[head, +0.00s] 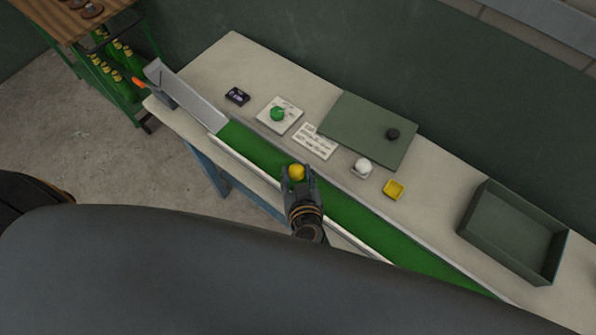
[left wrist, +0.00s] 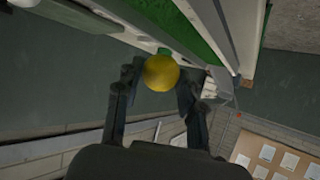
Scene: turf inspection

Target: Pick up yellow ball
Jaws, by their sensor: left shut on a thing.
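The yellow ball (head: 297,172) is between the fingertips of my left gripper (head: 298,178) in the head view. The gripper is shut on it, over the green turf strip (head: 250,148). In the left wrist view the ball (left wrist: 161,73) shows between the two dark fingers of the left gripper (left wrist: 160,85), with a finger on each side. I cannot tell how far the ball is above the turf. My right gripper is not in view.
An open grey-green bin (head: 490,255) stands at the right. A grey ramp (head: 200,105) meets the turf's left end.

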